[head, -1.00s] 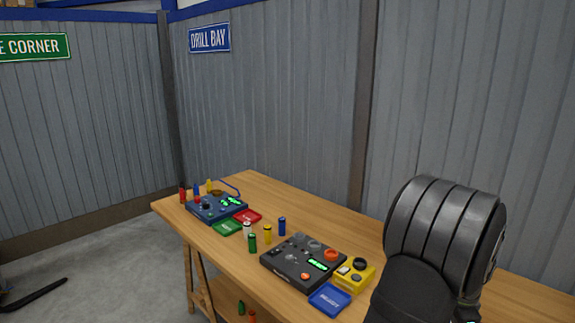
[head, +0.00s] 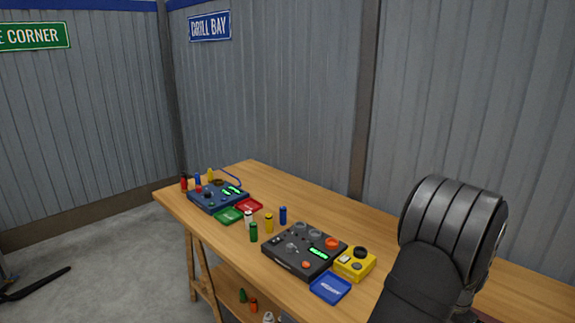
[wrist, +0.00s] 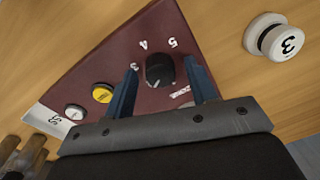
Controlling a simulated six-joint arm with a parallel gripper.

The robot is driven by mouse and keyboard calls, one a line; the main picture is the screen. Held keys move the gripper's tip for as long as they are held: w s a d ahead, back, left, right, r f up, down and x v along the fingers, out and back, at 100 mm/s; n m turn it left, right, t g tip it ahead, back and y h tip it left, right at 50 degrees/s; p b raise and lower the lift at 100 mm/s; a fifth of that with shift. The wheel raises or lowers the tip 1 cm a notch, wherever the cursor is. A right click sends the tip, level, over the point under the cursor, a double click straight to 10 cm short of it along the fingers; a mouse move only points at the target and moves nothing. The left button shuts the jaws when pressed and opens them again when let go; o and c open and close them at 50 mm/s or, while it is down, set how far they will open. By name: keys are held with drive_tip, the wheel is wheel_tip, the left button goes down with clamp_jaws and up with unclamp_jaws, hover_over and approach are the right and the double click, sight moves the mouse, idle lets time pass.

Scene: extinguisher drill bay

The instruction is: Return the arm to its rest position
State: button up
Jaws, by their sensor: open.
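My gripper (wrist: 162,66) shows in the wrist view with its two blue fingers apart. A black knob (wrist: 159,78) on a dark red panel (wrist: 135,45) shows between the fingers. I cannot tell whether either finger touches it, and nothing looks gripped. In the head view my dark arm stands at the right, over the near part of the table (head: 345,210).
A white puck marked 3 (wrist: 272,36) lies right of the panel. In the head view, a black control box (head: 290,265), yellow box (head: 354,264), blue tray (head: 330,288) and blue control box (head: 217,198) sit left of my arm. Several small cylinders stand between.

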drive_tip(key=n, duration=0.5)
drive_tip(key=shift+n, duration=0.4)
drive_tip(key=shift+d+r, duration=0.1)
drive_tip(key=shift+r, duration=0.9)
drive_tip(key=o, duration=1.1)
drive_tip(key=shift+c, duration=0.2)
drive_tip(key=shift+s+d+r+n, duration=0.1)
drive_tip(key=shift+d+r+n, duration=0.1)
drive_tip(key=shift+r+n, duration=0.2)
drive_tip(key=s+d+r+n, duration=0.3)
drive_tip(key=r+n, duration=0.4)
drive_tip(key=n, duration=0.1)
drive_tip(key=s+d+r+n, duration=0.2)
drive_tip(key=s+r+n, duration=0.2)
drive_tip(key=r+n, duration=0.3)
wheel_tip(320, 180, down, 10)
drive_tip(key=shift+w+r+g, duration=0.15)
drive_tip(key=shift+r+g, duration=0.05)
drive_tip(key=shift+g, duration=0.1)
